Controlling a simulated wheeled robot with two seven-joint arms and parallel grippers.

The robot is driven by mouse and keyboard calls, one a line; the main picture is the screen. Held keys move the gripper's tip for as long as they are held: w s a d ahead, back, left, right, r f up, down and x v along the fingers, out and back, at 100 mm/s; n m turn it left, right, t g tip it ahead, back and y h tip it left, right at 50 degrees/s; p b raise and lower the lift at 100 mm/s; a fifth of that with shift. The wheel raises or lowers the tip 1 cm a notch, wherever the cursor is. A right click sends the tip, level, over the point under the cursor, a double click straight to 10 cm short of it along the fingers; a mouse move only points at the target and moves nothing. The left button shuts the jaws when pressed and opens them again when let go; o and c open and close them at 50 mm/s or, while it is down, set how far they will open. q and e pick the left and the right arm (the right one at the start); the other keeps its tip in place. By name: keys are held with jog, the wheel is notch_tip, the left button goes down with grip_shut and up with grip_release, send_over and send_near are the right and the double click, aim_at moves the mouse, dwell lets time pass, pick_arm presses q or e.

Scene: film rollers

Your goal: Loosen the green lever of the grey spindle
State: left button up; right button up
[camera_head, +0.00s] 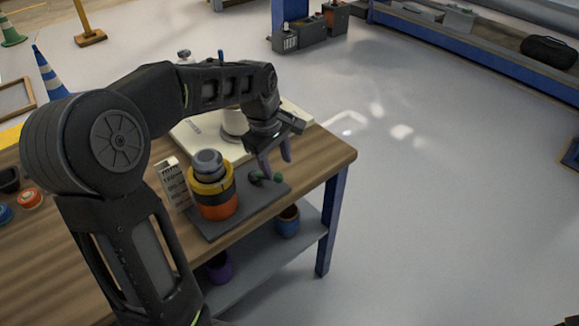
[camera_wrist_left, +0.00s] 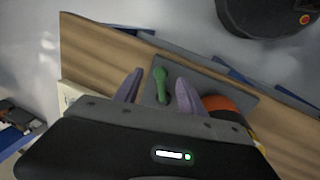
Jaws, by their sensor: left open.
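The grey spindle (camera_head: 208,158) stands upright on a dark grey base plate (camera_head: 229,226) near the table's right end. Orange and yellow rolls (camera_head: 214,200) sit around it. The green lever (camera_head: 265,177) is on the same plate, right of the rolls. My left gripper (camera_head: 275,162) is open above the lever, with its purple-grey fingers pointing down. In the left wrist view, the green lever (camera_wrist_left: 161,84) shows between the two spread fingers (camera_wrist_left: 158,82), apart from both. The orange roll (camera_wrist_left: 216,104) is partly hidden behind a finger there. My right gripper is not in view.
The wooden table (camera_head: 318,158) has a white device (camera_head: 190,138) behind the spindle and a white slotted holder (camera_head: 174,184) left of it. A lower shelf (camera_head: 262,262) holds a blue pot (camera_head: 288,222) and a purple one (camera_head: 219,267). The floor to the right is clear.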

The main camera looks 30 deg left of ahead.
aim_at(278, 174)
pick_arm(q)
jog(key=shift+s+a+r, duration=0.15)
jog(key=shift+a+r, duration=0.2)
jog(key=shift+r, duration=0.2)
jog(key=shift+f, duration=0.15)
jog(key=f, duration=0.2)
jog(key=w+f, duration=0.1)
jog(key=f, duration=0.4)
jog(key=shift+w+d+f, duration=0.2)
jog(key=shift+w+f, duration=0.05)
jog(key=shift+f, duration=0.05)
jog(key=shift+c, duration=0.6)
grip_shut()
